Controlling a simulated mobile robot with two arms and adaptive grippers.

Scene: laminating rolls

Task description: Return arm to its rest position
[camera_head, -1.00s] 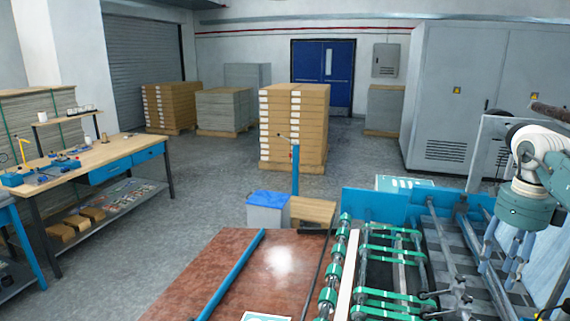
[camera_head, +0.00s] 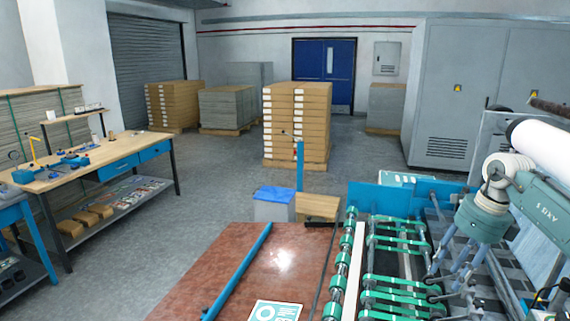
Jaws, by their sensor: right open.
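My right arm comes in from the right edge over the laminating machine, with a pale wrist and a teal link. The fingertips are small and partly blend with the machine parts. A white roll (camera_head: 545,146) shows at the right edge, above and behind the arm, apart from the gripper. My left gripper is not in view.
The machine's blue frame (camera_head: 395,196) and green rollers (camera_head: 336,277) lie beside the gripper. A reddish-brown table (camera_head: 225,270) with a blue bar (camera_head: 240,268) is left of it. A workbench (camera_head: 95,162) stands far left.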

